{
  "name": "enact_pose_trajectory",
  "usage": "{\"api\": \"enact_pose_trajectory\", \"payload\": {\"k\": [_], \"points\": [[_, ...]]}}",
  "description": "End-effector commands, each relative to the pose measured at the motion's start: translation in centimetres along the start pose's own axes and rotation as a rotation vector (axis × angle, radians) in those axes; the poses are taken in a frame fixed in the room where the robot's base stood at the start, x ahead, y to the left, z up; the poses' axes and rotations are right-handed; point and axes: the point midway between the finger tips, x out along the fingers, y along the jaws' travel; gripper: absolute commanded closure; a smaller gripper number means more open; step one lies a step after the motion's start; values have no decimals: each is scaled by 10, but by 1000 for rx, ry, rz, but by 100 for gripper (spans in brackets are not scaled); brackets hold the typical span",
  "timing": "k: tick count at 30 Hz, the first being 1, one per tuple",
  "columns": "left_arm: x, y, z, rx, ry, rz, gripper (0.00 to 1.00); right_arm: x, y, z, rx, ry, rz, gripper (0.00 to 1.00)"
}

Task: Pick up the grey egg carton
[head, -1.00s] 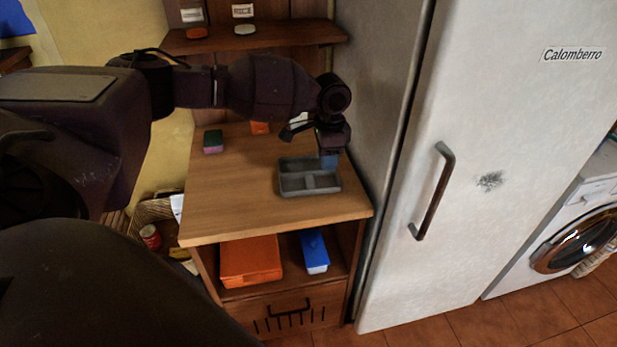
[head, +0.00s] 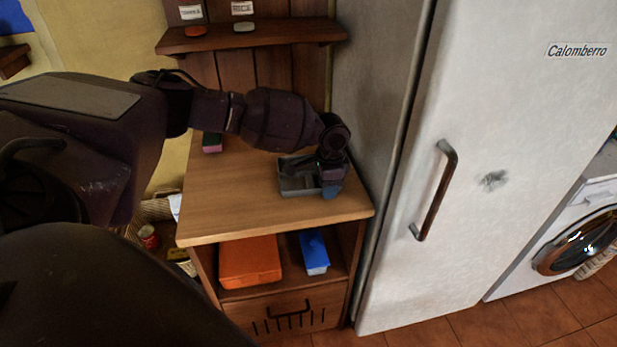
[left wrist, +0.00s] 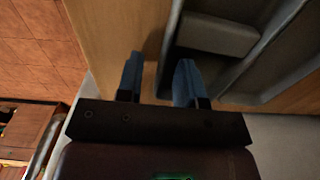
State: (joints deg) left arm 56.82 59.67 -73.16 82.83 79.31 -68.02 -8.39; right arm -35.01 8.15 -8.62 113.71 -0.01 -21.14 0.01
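The grey egg carton (head: 298,185), an open tray with compartments, lies on the wooden counter, its right part hidden behind my left gripper (head: 331,190). In the left wrist view, my left gripper (left wrist: 160,82) is open, with two blue fingers apart. One finger is over the bare wood and the other over the inside of the carton (left wrist: 218,35). The carton's side wall shows in the gap between them. I cannot tell whether either finger touches it. My right gripper is not in view.
The counter (head: 225,205) is bare at the front and left. A small green and pink block (head: 212,142) lies at the back left. The fridge (head: 400,200) stands close on the right. An orange box (head: 250,262) and a blue box (head: 313,250) sit on the shelf below.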

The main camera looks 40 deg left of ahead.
Motion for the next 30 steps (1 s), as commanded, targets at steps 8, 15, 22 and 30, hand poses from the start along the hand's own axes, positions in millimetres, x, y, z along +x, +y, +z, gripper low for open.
{"api": "enact_pose_trajectory", "payload": {"k": [8, 15, 22, 30], "points": [[-1, 0, 0, 0, 1, 0, 94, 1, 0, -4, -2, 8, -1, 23], [-1, 0, 0, 0, 1, 0, 100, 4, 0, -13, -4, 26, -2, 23], [-5, 0, 0, 0, 1, -1, 100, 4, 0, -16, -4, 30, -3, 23], [-48, -1, -1, 0, 5, -2, 100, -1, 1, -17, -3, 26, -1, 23]]}}
